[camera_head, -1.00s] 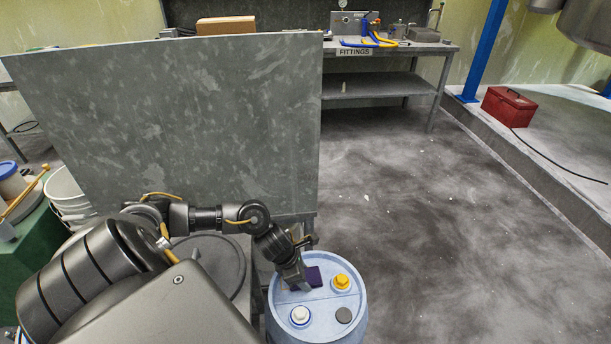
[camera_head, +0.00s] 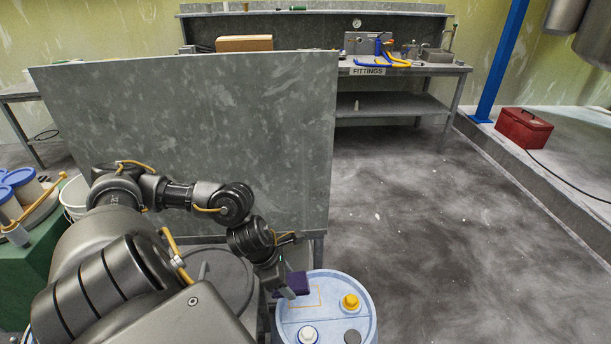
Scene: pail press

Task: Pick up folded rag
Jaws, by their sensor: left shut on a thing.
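The folded rag (camera_head: 299,283) is a small dark purple block in the head view, above the back left of the blue drum's top (camera_head: 335,322). My left gripper (camera_head: 288,288) is shut on the rag and holds it over the drum lid. An orange outline shows on the lid just below and right of the rag. The lower part of the gripper's hold is partly hidden by the fingers. My right gripper is not in view.
The drum lid carries a yellow cap (camera_head: 350,301), a white cap (camera_head: 307,334) and a grey cap. A tall grey panel (camera_head: 190,130) stands behind my left arm. A fittings bench (camera_head: 400,70) is at the back.

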